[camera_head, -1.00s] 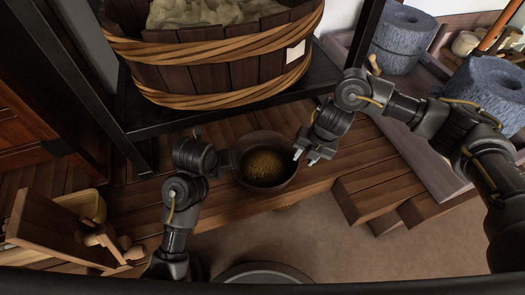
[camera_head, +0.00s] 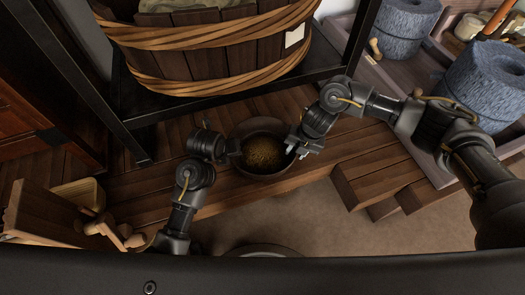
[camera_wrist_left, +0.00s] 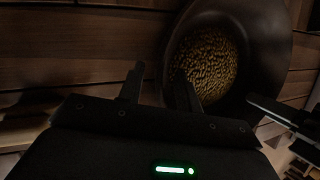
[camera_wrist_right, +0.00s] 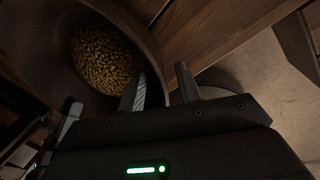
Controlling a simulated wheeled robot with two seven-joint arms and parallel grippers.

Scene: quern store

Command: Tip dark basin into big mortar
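The dark basin (camera_head: 283,172) stands upright on the wooden bench with yellow-brown grain (camera_head: 264,154) inside; it also shows in the left wrist view (camera_wrist_left: 268,35) and right wrist view (camera_wrist_right: 140,35). My left gripper (camera_head: 238,154) is at its left rim, my right gripper (camera_head: 296,152) at its right rim. In both wrist views, left (camera_wrist_left: 158,82) and right (camera_wrist_right: 160,82), the fingers are apart, one over the inside of the basin and one outside. A round grey rim (camera_head: 262,251), possibly the big mortar, shows low on the floor, mostly hidden.
A large banded wooden tub (camera_head: 215,65) stands on a black-framed shelf behind the bench (camera_head: 340,150). Blue-grey round stones (camera_head: 485,85) stand at the right. A wooden box (camera_head: 60,215) is at the left. Brown floor (camera_head: 330,215) lies open in front.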

